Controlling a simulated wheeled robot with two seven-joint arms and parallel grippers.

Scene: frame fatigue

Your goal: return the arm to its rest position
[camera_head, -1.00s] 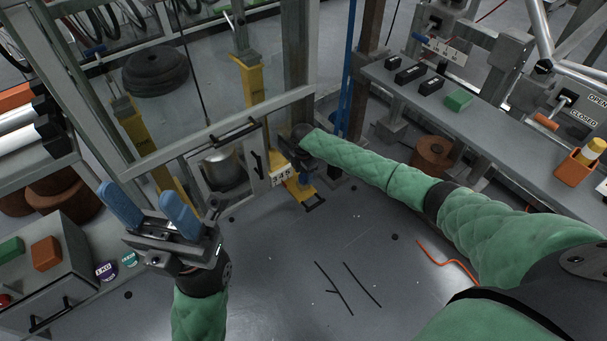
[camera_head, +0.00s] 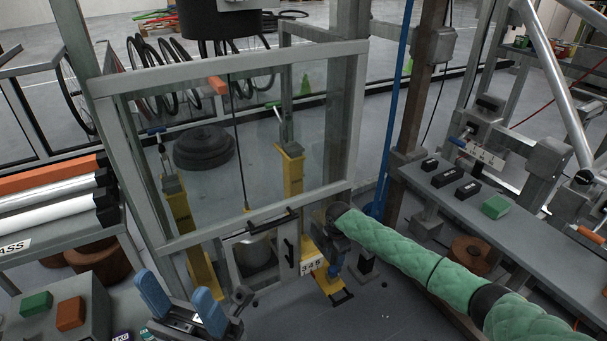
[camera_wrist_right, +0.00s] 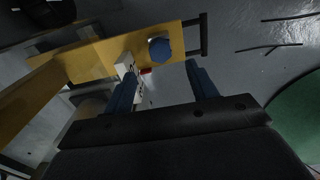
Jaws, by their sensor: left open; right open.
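My left gripper (camera_head: 182,302) is at the lower left of the head view, with its two blue fingers spread and nothing between them. My right arm, in a green sleeve, reaches in from the right to the lower front of the test frame (camera_head: 222,214). My right gripper (camera_wrist_right: 162,68) shows open in the right wrist view, with its blue fingers apart. A blue knob (camera_wrist_right: 160,50) on a yellow bracket (camera_wrist_right: 100,58) lies just beyond the fingertips. A white number label (camera_wrist_right: 127,74) is close by the left finger; contact cannot be told.
A grey bench (camera_head: 500,232) with black blocks and a green block (camera_head: 495,207) is at the right. A grey box with green and orange buttons (camera_head: 70,313) is at the lower left, near my left gripper. Grey posts and a brown column (camera_head: 412,120) stand behind my right arm.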

